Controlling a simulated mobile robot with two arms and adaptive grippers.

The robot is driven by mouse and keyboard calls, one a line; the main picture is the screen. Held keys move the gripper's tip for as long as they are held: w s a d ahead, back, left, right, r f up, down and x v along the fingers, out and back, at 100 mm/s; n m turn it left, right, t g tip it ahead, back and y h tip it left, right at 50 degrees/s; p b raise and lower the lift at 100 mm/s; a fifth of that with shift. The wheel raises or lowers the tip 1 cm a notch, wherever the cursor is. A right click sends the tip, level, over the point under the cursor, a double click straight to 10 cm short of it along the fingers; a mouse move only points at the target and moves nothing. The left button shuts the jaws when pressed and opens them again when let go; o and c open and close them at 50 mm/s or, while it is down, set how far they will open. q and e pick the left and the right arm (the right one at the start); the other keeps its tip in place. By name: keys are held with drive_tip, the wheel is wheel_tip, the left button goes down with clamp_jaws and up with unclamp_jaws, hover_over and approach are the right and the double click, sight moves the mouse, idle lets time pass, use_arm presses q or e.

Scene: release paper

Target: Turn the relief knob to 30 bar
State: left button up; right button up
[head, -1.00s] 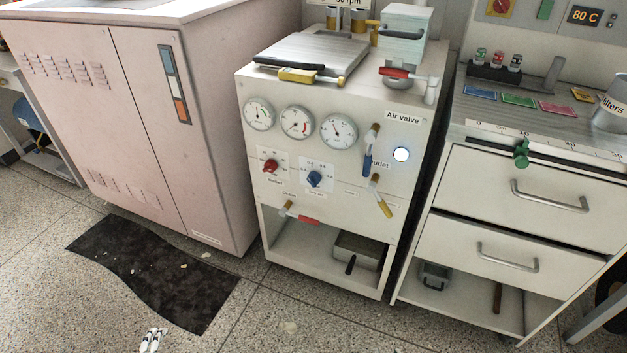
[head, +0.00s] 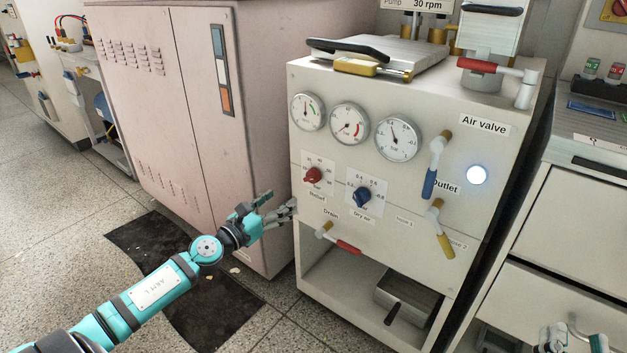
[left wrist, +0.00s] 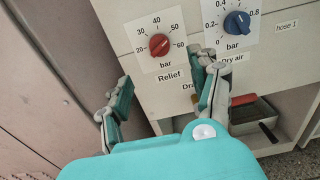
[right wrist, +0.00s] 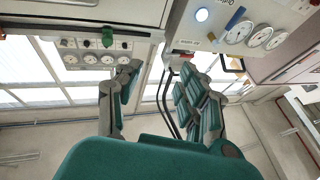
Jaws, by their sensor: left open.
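The red relief knob (head: 313,175) is on the front of the white cabinet, under the left gauge. In the left wrist view the knob (left wrist: 159,44) sits on a white scale marked 20 to 60 bar, with a "Relief" label below; its exact setting is hard to read. My left gripper (head: 281,208) is open and empty, just left of and below the knob, apart from it. In the left wrist view its fingers (left wrist: 160,82) spread below the scale. My right gripper (head: 573,341) shows at the bottom right; in its wrist view (right wrist: 160,78) it is open and empty.
A blue dry air knob (head: 362,196) is just right of the relief knob. The drain valve's red handle (head: 348,247) sits below. Blue (head: 429,184) and yellow (head: 446,246) valve handles stick out further right. A pink cabinet (head: 155,110) stands close on the left.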

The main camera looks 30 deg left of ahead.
use_arm(q)
approach(310, 176)
drive_tip(key=w, duration=0.4)
drive_tip(key=shift+w+d+f, duration=0.15)
drive_tip(key=shift+d+f, duration=0.05)
drive_tip(key=shift+d, duration=0.1)
drive_tip(key=w, duration=0.4)
drive_tip(key=shift+w+d+f+b, duration=0.15)
drive_tip(key=shift+w+d+b, duration=0.05)
drive_tip(key=shift+w+b, duration=0.15)
drive_tip(key=shift+w, duration=0.4)
use_arm(e)
drive_tip(key=shift+s+r+t, duration=0.3)
drive_tip(key=shift+r+t, duration=0.15)
drive_tip(key=shift+r, duration=0.15)
drive_tip(key=shift+s+r+t, duration=0.3)
drive_tip(key=shift+r+t, duration=0.15)
drive_tip(key=shift+r, duration=0.15)
use_arm(q)
drive_tip(key=shift+d, duration=0.1)
drive_tip(key=c, duration=1.1)
drive_tip(key=shift+c, duration=0.2)
drive_tip(key=shift+n, duration=0.3)
use_arm(e)
drive_tip(key=shift+w+f, duration=0.1)
